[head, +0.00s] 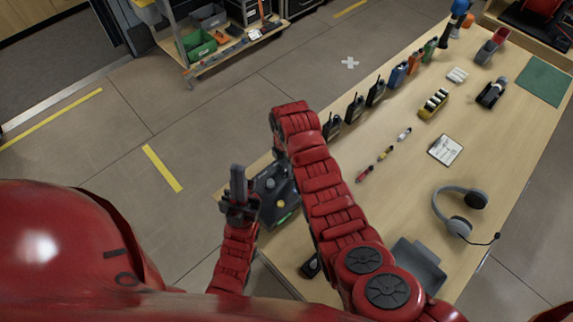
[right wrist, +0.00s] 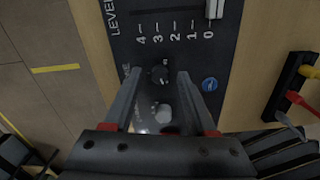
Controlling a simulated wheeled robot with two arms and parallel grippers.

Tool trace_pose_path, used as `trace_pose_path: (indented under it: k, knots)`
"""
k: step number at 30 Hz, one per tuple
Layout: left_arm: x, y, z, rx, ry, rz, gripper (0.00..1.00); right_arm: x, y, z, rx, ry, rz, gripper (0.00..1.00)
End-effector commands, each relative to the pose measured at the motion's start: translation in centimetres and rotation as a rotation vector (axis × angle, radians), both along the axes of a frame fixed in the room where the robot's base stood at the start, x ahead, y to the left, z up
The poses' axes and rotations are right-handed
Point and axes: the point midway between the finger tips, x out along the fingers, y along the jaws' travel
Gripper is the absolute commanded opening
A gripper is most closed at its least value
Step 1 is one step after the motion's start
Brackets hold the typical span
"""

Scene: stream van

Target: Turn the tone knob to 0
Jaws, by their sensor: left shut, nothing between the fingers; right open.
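The dark control box (head: 268,213) stands at the near left end of the table. In the right wrist view its panel (right wrist: 185,60) shows a slider scale marked 4 to 0, a black knob (right wrist: 158,75) and a pale grey knob (right wrist: 163,113). A label beside the black knob is partly covered by a finger; only its end letters show. My right gripper (right wrist: 160,73) is open, with its fingertips on either side of the black knob; contact cannot be told. In the head view my right arm hides that gripper. My left gripper (head: 238,172) is shut and empty, left of the box.
A slider cap (right wrist: 214,9) sits near the 0 mark. Several radios (head: 354,108) line the table's far-left edge. Small coloured connectors (head: 384,152), a notepad (head: 445,149), headphones (head: 455,226) and a grey tray (head: 418,264) lie to the right.

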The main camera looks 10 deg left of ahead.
Motion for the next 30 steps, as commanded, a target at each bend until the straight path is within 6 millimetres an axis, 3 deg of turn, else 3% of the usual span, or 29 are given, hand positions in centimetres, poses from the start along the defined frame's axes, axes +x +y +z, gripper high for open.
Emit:
trace_pose_path:
  k: [9,19,30]
  knots:
    - [0.0,0.0,0.04,0.0,0.0,0.0,0.0,-0.04,0.01,-0.28,0.0,0.0,0.001,0.57]
    - [0.01,0.0,0.04,0.0,0.0,0.0,0.0,-0.04,0.01,-0.26,0.0,0.0,0.001,0.0]
    - [0.01,0.0,-0.31,0.0,0.0,0.0,0.0,-0.01,0.01,-0.36,0.001,-0.001,-0.016,0.0]
